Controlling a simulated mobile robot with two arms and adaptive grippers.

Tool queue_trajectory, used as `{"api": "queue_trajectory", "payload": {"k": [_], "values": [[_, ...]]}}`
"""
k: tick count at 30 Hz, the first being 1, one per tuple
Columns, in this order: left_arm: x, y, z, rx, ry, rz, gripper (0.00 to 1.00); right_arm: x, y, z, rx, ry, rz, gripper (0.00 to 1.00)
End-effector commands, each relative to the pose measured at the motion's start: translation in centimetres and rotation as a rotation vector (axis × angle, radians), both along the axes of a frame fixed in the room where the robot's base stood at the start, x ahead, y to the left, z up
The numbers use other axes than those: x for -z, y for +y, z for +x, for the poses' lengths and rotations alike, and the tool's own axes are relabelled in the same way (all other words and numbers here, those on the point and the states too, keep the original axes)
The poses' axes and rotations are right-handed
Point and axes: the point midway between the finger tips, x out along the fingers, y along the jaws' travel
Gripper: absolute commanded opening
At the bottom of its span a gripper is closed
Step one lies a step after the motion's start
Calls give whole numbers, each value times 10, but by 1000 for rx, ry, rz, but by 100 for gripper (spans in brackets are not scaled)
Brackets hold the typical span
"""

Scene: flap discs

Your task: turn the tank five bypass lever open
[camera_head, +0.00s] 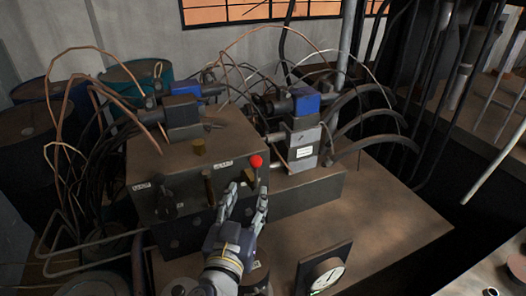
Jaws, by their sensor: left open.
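A lever with a red ball knob (256,161) stands upright at the front right of a brown metal valve block (195,150). A shorter dark handle (208,186) is left of it, and a black handle (164,202) is farther left. Small white labels sit on the block, one (223,163) near the red knob; I cannot read which names tank five. My left gripper (247,191) comes up from the bottom with its fingers open. Its fingertips are just below the red knob, near the lever's stem; contact cannot be told. My right gripper is out of view.
Grey valve bodies with blue caps (305,101) and many hoses crowd the block's top and sides. Blue and green drums (122,76) stand behind left. The bench's right part (385,215) is bare.

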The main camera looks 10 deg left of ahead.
Motion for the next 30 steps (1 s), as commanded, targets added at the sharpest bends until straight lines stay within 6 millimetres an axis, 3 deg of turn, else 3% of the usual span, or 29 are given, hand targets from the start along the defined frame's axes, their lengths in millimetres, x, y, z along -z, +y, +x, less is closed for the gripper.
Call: {"api": "queue_trajectory", "payload": {"k": [7, 21, 30], "values": [[-5, -2, 16, 6, -12, 2, 45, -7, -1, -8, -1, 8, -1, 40], [-3, -1, 93, 5, -9, 0, 45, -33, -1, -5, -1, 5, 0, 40], [0, -1, 108, 5, -7, -2, 45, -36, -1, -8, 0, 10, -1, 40]]}}
